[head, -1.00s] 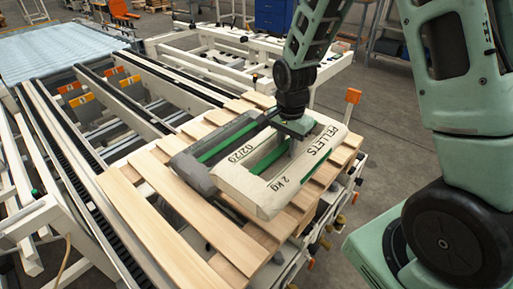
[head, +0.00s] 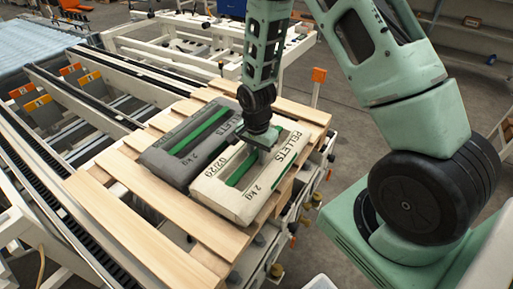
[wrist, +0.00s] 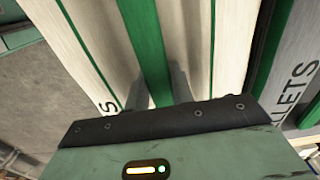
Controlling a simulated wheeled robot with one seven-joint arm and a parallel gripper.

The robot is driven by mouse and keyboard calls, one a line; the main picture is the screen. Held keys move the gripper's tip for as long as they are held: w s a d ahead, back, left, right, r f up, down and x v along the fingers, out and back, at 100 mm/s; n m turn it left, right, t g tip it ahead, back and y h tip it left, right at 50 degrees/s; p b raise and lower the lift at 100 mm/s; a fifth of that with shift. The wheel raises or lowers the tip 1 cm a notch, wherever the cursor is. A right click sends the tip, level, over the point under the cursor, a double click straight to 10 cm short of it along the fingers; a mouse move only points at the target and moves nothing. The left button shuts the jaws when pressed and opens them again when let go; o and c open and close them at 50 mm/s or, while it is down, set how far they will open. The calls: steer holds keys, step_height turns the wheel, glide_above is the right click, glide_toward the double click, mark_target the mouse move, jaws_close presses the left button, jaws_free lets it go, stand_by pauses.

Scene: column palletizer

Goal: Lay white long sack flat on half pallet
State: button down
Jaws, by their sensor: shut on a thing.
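The white long sack (head: 236,201), with a green stripe and "PELLETS 2 kg" print, lies flat at the right side of the wooden half pallet (head: 125,215). Its underside is hidden, so full contact with the slats cannot be told. My gripper (head: 262,149) points down at the sack's middle and is shut on it. In the wrist view, the fingers (wrist: 163,92) are at the green stripe, with white sack (wrist: 222,45) on both sides. A grey sack (head: 158,159) with a green stripe lies close alongside on the left.
The pallet sits on a white conveyor frame with a black chain rail (head: 75,245) on its left. An orange-topped post (head: 318,76) stands at its back right corner. Bare slats show on the pallet's front left part. Grey floor lies to the right.

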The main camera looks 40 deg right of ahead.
mark_target(257, 152)
steer(key=shift+f, duration=0.1)
stand_by(0.3)
steer(key=c, duration=1.2)
jaws_free()
step_height(257, 152, up, 12)
steer(key=f, duration=0.1)
steer(key=s+a+r+n, duration=0.4)
steer(key=s+a+n, duration=0.1)
steer(key=a, duration=0.2)
steer(key=s+a+r+n, duration=0.4)
steer(key=s+a+n, duration=0.1)
steer(key=a+n, duration=0.15)
steer(key=s+a+r+n, duration=0.1)
steer(key=s+a+n, duration=0.1)
steer(key=s+n, duration=0.3)
steer(key=s+a+r+n, duration=0.2)
steer(key=s+a+n, duration=0.1)
steer(key=s, duration=0.4)
steer(key=shift+r+n+y, duration=0.25)
steer(key=shift+n+y, duration=0.05)
steer(key=shift+n, duration=0.55)
